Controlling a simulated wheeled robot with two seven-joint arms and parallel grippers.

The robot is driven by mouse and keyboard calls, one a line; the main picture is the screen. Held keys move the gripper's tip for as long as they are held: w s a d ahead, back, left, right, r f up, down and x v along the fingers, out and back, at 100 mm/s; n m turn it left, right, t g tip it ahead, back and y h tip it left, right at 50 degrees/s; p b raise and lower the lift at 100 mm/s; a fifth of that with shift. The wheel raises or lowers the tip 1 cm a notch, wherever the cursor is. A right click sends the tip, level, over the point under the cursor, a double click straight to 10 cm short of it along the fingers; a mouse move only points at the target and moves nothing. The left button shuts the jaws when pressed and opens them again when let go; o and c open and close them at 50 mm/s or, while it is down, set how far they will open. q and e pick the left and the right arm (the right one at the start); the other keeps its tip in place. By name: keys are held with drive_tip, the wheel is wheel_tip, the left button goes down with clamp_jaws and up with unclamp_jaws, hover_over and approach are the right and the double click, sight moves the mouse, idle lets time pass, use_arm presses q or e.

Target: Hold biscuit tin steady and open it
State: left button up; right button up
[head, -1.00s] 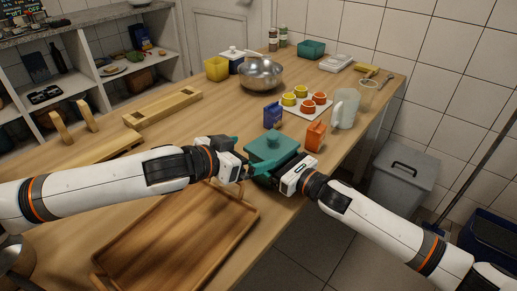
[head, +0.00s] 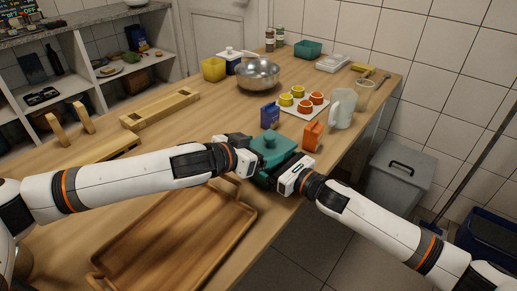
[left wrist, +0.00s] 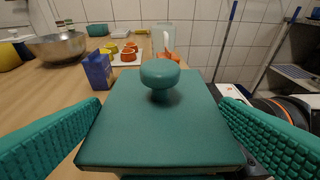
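The biscuit tin (head: 283,145) is a teal box with a flat lid and a round knob, near the table's right edge. In the left wrist view the lid (left wrist: 150,130) and its knob (left wrist: 160,75) fill the middle; the lid looks seated. My left gripper (head: 259,160) is at the tin's near left side. Its teal ribbed fingers, also in the left wrist view (left wrist: 161,112), are spread wide on either side of the lid, with the knob ahead, ungripped. My right gripper (head: 280,174) is against the tin's near right side; its fingers are mostly hidden.
A blue box (head: 270,116) and an orange box (head: 312,136) stand close behind the tin. A white tray of coloured cups (head: 303,115), a jug (head: 342,108) and a metal bowl (head: 257,76) are farther back. A wooden tray (head: 170,240) lies in front.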

use_arm(q)
drive_tip(key=shift+r, duration=0.2)
idle(0.4)
drive_tip(key=shift+r, duration=0.9)
drive_tip(key=shift+r, duration=2.05)
use_arm(e)
drive_tip(key=o, duration=1.1)
